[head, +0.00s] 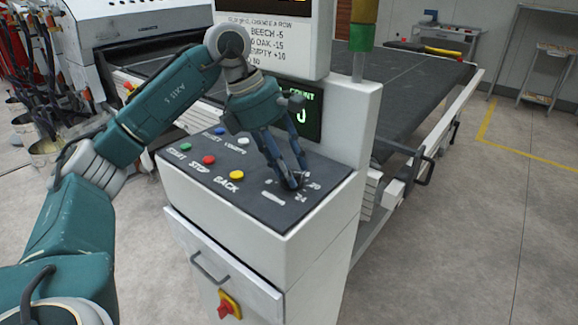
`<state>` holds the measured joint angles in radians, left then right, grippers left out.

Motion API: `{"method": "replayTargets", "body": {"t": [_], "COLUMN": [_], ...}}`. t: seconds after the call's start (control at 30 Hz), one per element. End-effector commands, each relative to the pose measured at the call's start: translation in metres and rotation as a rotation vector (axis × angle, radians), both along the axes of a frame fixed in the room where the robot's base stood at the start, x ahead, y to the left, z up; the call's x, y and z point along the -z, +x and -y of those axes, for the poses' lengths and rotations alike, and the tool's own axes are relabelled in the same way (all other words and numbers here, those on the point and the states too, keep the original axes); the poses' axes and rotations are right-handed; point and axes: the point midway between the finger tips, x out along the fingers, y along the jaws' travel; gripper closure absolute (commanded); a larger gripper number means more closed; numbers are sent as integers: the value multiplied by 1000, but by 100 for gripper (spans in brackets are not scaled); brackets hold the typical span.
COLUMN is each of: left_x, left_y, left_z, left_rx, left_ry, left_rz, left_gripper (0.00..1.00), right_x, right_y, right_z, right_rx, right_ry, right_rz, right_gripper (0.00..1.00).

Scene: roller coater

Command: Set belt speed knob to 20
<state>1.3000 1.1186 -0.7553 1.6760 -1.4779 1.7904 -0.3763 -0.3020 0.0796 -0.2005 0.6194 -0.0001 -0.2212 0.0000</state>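The belt speed knob is mostly hidden by the fingers of my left gripper (296,176), at the right end of the dark control panel (240,203). Printed marks "20" and "24" show just right of and below the fingertips. The gripper points down, with its fingertips at the knob's place, close to the panel. The frame does not show clearly whether the fingers are closed on the knob, nor which mark it points to. My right gripper is not in view.
Green (185,147), red (208,160) and yellow (236,175) buttons lie left of the gripper, with blue and white ones behind. A count display (303,112) stands behind the panel. A drawer handle (209,268) and red rotary switch (229,304) are below. Open floor lies right.

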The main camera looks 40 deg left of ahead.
Motion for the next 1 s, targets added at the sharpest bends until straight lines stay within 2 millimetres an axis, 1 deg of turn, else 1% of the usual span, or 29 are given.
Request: {"method": "replayTargets", "body": {"t": [0.03, 0.1, 0.3, 0.5, 0.7, 0.73, 0.8, 1.0], "left_x": [-1, -1, -2, -1, -2, -2, -2, -1], "left_y": [0, 0, 0, 0, 1, 1, 1, 0], "left_z": [2, 3, 4, 5, 5, 5, 5, 4], "left_rx": [4, 5, 1, -62, -60, -60, -59, -63], "left_ry": [-6, -7, -8, -9, -12, -12, -11, -8], "left_rz": [2, 2, 3, 3, 5, 5, 5, 3], "left_gripper": [81, 93, 94, 94, 94, 62, 51, 51], "right_x": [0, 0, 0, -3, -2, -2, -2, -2], "right_y": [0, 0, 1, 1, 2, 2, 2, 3], "right_z": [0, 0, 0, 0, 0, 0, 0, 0], "right_rx": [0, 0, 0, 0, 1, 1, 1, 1], "right_ry": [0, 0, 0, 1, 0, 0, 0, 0], "right_rz": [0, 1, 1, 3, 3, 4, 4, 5], "right_gripper": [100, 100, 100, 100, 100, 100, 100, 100]}}
